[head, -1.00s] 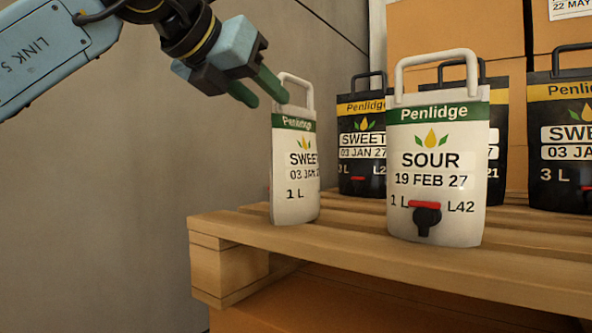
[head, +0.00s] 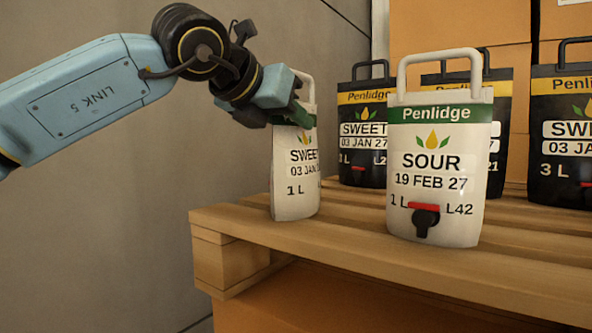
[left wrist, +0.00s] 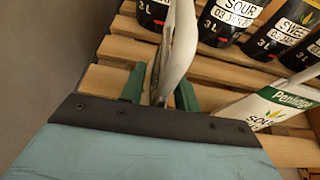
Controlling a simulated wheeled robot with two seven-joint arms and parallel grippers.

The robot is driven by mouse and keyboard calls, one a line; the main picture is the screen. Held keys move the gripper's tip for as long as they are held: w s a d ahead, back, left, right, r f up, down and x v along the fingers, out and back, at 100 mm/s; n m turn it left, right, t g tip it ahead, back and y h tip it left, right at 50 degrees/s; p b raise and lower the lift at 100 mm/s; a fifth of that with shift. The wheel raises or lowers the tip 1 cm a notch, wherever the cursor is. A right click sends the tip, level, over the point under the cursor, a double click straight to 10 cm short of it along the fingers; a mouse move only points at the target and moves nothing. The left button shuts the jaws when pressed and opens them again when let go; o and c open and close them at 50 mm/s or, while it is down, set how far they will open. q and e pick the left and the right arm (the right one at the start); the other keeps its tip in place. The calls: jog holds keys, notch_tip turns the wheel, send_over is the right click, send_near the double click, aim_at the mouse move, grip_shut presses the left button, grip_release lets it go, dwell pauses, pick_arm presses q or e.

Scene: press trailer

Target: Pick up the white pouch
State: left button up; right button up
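A white pouch (head: 296,185) marked SWEET, 1 L, stands upright at the left end of the pallet. A second white pouch (head: 436,165), marked SOUR, 1 L, with a red and black tap, stands to its right, nearer to me. My left gripper (head: 298,115) is at the top of the SWEET pouch and hides part of its handle and green band. In the left wrist view the green fingers (left wrist: 160,88) stand on either side of this pouch (left wrist: 178,45), seen edge-on, and look open, with some gap beside it. My right gripper is not in view.
The wooden pallet (head: 340,235) bears the pouches. Several black 3 L pouches (head: 365,130) stand in a row behind the white ones. Cardboard boxes (head: 450,28) are stacked at the back. A grey wall (head: 110,230) is on the left.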

pick_arm(q)
grip_shut()
dwell(1.1)
jog(key=shift+r, duration=0.25)
